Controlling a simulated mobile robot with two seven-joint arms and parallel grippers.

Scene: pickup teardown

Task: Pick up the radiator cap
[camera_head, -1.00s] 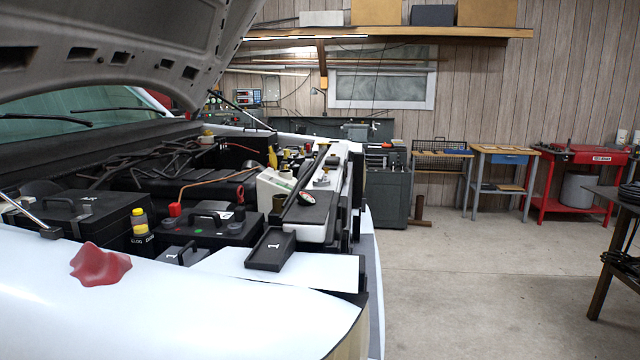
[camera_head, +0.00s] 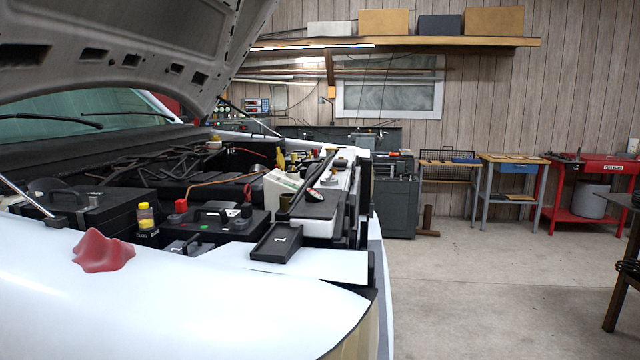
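A small round dark cap with red and white markings (camera_head: 314,195), which looks like the radiator cap, lies on a flat black surface at the front of the open engine bay. It is too small to identify for certain. A long dark bar (camera_head: 312,184) runs close along its left side. A black tray marked 1 (camera_head: 276,242) sits nearer to me, below and left of the cap. Neither of my grippers is in view.
The white fender (camera_head: 200,310) with a crumpled red cloth (camera_head: 103,251) lies between me and the engine bay. The raised hood (camera_head: 130,50) overhangs at upper left. The concrete floor (camera_head: 450,280) to the right is clear up to a dark table (camera_head: 622,200).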

